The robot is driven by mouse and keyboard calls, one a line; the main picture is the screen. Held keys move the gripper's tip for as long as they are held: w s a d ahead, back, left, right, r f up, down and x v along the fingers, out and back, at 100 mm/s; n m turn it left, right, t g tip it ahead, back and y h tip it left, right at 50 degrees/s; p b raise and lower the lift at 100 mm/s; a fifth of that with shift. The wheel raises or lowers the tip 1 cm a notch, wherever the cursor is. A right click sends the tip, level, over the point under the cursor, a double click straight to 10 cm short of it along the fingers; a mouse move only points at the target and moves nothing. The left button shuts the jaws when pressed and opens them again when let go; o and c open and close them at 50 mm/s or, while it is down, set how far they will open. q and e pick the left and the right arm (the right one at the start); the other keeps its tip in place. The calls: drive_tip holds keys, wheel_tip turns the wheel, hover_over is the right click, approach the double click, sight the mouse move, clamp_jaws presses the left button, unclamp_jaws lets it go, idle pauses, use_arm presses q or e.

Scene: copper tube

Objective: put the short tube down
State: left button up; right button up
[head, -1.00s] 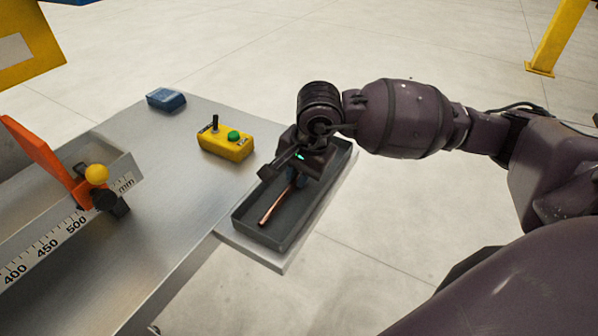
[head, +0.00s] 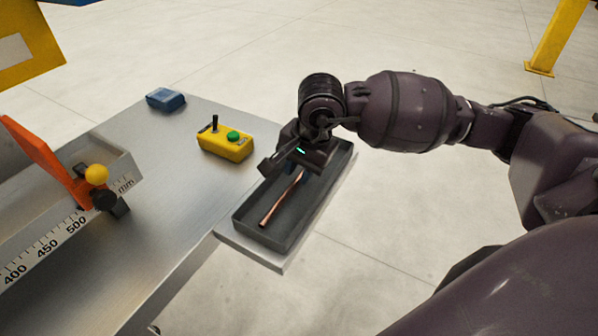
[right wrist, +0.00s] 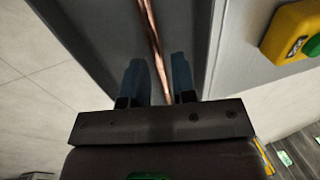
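The short copper tube (head: 279,205) lies slantwise in the dark grey tray (head: 240,223), its far end under my right gripper (head: 293,169). In the right wrist view the tube (right wrist: 153,32) runs between the two blue fingers of my right gripper (right wrist: 157,62). The fingers stand apart with a gap around the tube, and the tube is closer to the right finger. The gripper is open over the tray. The tube's far end is hidden by the gripper. My left gripper is not in view.
A yellow control box (head: 225,145) with a green button and a black lever stands left of the tray. A blue block (head: 166,99) sits at the table's back. A measuring rail (head: 60,232) with an orange stop (head: 45,155) lies at left.

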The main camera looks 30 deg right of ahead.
drive_tip(key=v, duration=1)
drive_tip(key=shift+r, duration=0.3)
drive_tip(key=shift+d, duration=0.1)
